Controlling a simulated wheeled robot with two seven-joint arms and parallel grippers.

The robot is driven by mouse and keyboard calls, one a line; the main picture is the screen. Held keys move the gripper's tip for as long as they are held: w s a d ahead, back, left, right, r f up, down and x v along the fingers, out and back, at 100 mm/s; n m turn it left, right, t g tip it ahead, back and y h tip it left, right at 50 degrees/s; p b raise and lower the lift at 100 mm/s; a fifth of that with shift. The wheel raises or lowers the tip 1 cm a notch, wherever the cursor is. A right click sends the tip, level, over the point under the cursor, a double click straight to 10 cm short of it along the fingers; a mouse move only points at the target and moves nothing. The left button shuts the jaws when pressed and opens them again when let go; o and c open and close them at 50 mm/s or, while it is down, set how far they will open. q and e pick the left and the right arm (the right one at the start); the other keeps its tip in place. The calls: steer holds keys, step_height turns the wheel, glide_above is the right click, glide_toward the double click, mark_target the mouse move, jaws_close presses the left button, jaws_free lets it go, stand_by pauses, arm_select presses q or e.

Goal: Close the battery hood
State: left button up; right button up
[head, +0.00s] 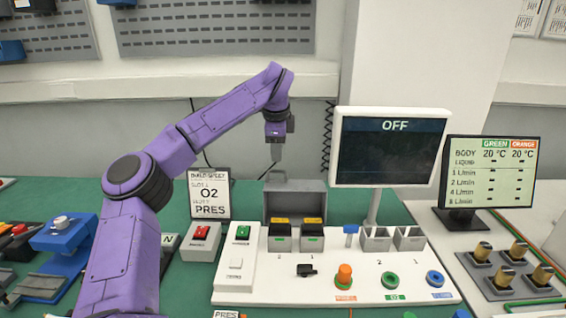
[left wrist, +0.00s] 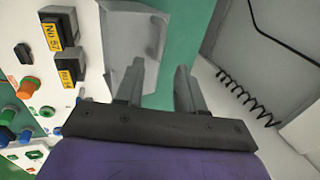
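The grey battery hood (head: 296,199) stands raised behind two black batteries with yellow labels, the left battery (head: 280,240) and the right battery (head: 312,241), in the white console (head: 330,284). The hood (left wrist: 136,62) lies below, partly covered by a finger. I cannot tell whether they touch. My right gripper is not in view.
An "OFF" monitor (head: 388,150) stands close right of the hood. A build sheet (head: 209,196) stands left of it. Knobs and sockets fill the console's front. A coiled cable (left wrist: 235,92) hangs by the wall behind. Green table (head: 340,208) shows behind the console.

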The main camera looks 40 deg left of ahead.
mark_target(279, 171)
arm_select(q)
steer(key=x, duration=0.7)
steer(key=shift+w+p, duration=0.25)
steer(key=shift+p, duration=0.15)
steer(key=shift+s, duration=0.2)
steer(key=shift+w+d, duration=0.1)
jaws_close()
